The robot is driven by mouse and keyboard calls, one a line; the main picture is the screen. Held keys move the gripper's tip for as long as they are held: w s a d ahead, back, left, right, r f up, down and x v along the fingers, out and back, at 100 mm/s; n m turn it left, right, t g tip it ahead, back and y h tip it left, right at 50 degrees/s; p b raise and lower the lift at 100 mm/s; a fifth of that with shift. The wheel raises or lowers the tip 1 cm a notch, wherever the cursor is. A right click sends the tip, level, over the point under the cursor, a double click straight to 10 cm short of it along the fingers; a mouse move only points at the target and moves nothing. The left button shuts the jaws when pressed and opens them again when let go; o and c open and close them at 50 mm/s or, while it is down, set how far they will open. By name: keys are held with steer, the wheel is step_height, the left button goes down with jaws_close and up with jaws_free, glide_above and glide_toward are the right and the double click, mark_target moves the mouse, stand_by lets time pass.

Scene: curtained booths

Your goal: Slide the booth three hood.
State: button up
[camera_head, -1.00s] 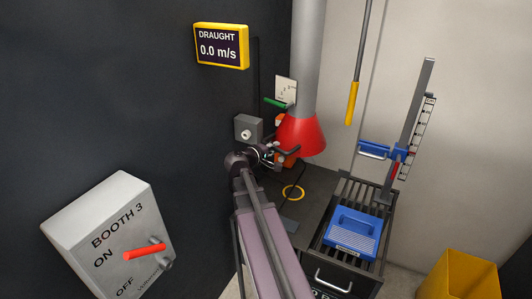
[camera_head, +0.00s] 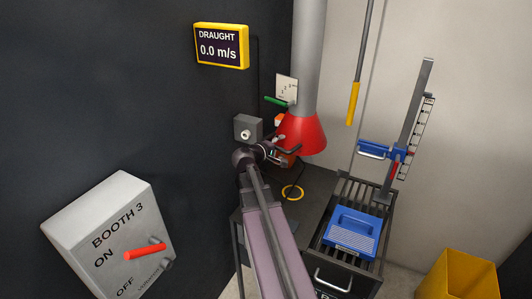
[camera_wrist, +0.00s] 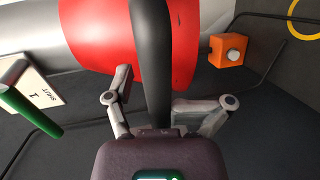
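The red cone-shaped hood (camera_head: 305,135) hangs at the lower end of a grey duct (camera_head: 308,50) in the head view. In the wrist view the red hood (camera_wrist: 188,45) fills the upper middle. Its dark bar handle (camera_wrist: 150,60) runs down the middle of that view, toward my palm. My gripper (camera_wrist: 150,90) has its fingers apart, one on each side of the handle. Whether either finger touches the handle is not clear. In the head view my gripper (camera_head: 277,153) is close against the hood's left lower side.
A green lever (camera_head: 276,101) sticks out left of the duct. A grey box with a knob (camera_head: 246,130) is on the dark wall. The draught display (camera_head: 220,47) reads 0.0 m/s. A slotted bench with a blue block (camera_head: 352,232) and a yellow bin (camera_head: 458,280) stand right.

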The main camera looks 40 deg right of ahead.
steer(key=p+v, duration=0.3)
steer(key=v, duration=1.5)
steer(key=shift+w+a+f, duration=0.2)
steer(key=shift+a+f, duration=0.15)
stand_by(1.4)
steer(key=shift+d, duration=0.1)
stand_by(0.4)
